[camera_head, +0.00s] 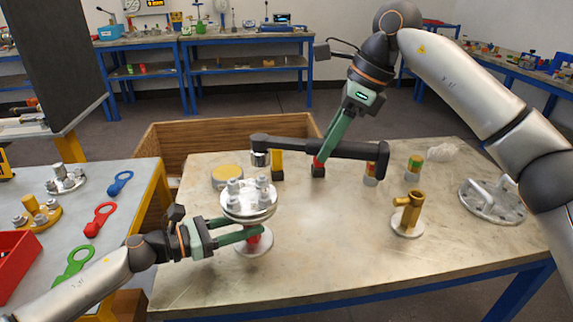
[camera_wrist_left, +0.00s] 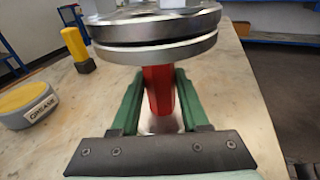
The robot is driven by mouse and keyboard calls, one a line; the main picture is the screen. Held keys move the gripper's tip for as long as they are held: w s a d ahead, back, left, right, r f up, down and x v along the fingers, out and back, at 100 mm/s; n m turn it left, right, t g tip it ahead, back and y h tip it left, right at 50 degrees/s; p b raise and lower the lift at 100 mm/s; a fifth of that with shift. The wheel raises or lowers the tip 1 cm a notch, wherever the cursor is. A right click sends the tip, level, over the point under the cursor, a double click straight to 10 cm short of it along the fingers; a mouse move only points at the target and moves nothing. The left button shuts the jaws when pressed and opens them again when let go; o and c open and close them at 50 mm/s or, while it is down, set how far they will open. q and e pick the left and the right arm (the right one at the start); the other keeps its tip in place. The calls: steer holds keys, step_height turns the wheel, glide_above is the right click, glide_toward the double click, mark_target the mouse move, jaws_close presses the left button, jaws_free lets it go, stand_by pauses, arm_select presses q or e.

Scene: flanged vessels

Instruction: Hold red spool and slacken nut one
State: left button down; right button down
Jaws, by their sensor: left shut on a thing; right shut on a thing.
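The red spool (camera_head: 253,234) stands upright near the table's front left, with a silver flange (camera_head: 250,205) on top that carries several bolts with nuts (camera_head: 235,187). I cannot tell which is nut one. My left gripper (camera_head: 256,234) is shut around the red body below the flange. The left wrist view shows the spool (camera_wrist_left: 159,90) between the green fingers. My right gripper (camera_head: 322,155) is shut on a long black wrench (camera_head: 290,145). The wrench's socket end (camera_head: 260,158) hangs above the back of the flange, seemingly clear of the nuts.
A yellow grease tin (camera_head: 227,175) and a yellow post (camera_head: 277,166) stand behind the spool. A brass fitting (camera_head: 411,213) and a silver flanged cover (camera_head: 492,200) are on the right. A side table (camera_head: 130,215) on the left holds coloured ring tools. The middle front is clear.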

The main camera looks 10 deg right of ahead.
steer(key=shift+r, duration=0.1)
arm_select(q)
steer(key=shift+c, duration=1.6)
jaws_free()
